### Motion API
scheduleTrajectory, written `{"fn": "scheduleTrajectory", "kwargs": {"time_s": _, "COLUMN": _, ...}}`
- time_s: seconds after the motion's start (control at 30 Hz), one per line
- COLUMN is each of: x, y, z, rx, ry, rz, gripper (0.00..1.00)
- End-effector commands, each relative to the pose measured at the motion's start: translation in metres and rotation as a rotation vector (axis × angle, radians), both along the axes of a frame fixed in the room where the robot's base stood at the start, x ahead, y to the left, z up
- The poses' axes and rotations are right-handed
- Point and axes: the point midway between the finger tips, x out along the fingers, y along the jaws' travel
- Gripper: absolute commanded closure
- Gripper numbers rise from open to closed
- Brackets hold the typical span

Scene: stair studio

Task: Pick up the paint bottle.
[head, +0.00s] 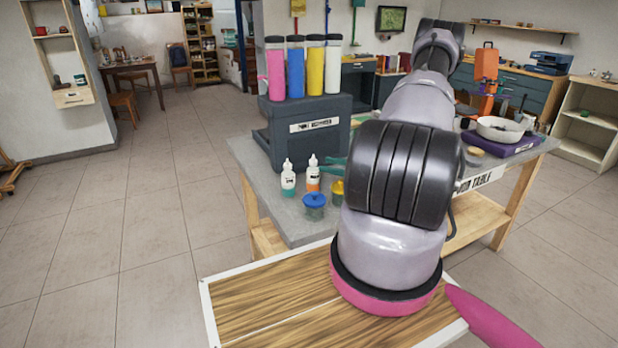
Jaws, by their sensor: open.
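Two small bottles with pointed white nozzles stand upright on the grey work table, in front of a dark box. One bottle has a teal lower part (288,181); the other is an orange bottle (313,176), close on its right. Several tall cylinders with dark lids stand on the box, among them a pink one (275,70) and a blue one (295,70). I cannot tell which of these the task calls the paint bottle. My arm crosses the right half of the head view. My gripper does not show, and neither small bottle is visibly held.
A blue-lidded jar (314,206) and a yellow-lidded jar (337,190) stand near the bottles. The dark box (310,143) rises behind them. A white bowl (500,128) sits at the table's far right. My arm hides the table's middle. Tiled floor (130,235) lies clear at left.

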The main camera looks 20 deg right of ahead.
Motion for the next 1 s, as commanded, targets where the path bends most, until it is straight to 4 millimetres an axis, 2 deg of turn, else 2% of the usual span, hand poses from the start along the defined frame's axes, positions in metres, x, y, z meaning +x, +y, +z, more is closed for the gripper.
{"fn": "scheduleTrajectory", "kwargs": {"time_s": 0.1, "x": 0.015, "y": 0.016, "z": 0.000, "rx": -0.001, "ry": 0.000, "rz": 0.005, "gripper": 0.31}}
{"fn": "scheduleTrajectory", "kwargs": {"time_s": 0.37, "x": 0.031, "y": 0.033, "z": 0.000, "rx": -0.002, "ry": 0.001, "rz": 0.005, "gripper": 0.31}}
{"fn": "scheduleTrajectory", "kwargs": {"time_s": 0.63, "x": 0.058, "y": 0.060, "z": -0.002, "rx": -0.002, "ry": -0.001, "rz": 0.006, "gripper": 0.31}}
{"fn": "scheduleTrajectory", "kwargs": {"time_s": 0.97, "x": 0.066, "y": 0.067, "z": -0.001, "rx": -0.002, "ry": 0.001, "rz": 0.004, "gripper": 0.31}}
{"fn": "scheduleTrajectory", "kwargs": {"time_s": 1.0, "x": 0.066, "y": 0.067, "z": -0.001, "rx": -0.003, "ry": 0.000, "rz": 0.004, "gripper": 0.39}}
